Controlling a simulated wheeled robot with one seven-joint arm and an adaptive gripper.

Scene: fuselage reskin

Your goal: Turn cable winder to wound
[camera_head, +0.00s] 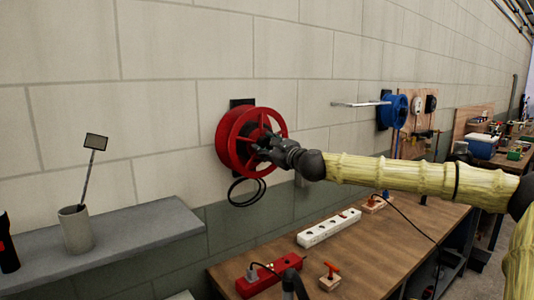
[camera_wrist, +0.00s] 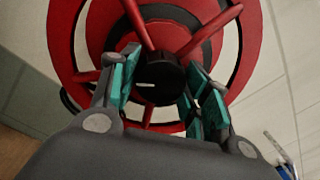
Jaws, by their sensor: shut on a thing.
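The red cable winder (camera_head: 225,143) is mounted on the block wall, with a loop of black cable (camera_head: 246,192) hanging below it. It fills much of the wrist view, where its red rim (camera_wrist: 66,45) and spokes show around a black hub knob (camera_wrist: 158,80). My gripper (camera_head: 268,146) reaches in from the right at the winder's centre. In the wrist view its teal-padded fingers (camera_wrist: 160,92) stand on either side of the black knob and are shut on it. The back of the winder is hidden.
A workbench (camera_head: 375,240) below carries a white power strip (camera_head: 329,228) and a red power strip (camera_head: 268,276). A grey shelf (camera_head: 140,232) with a cup (camera_head: 75,228) is at left.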

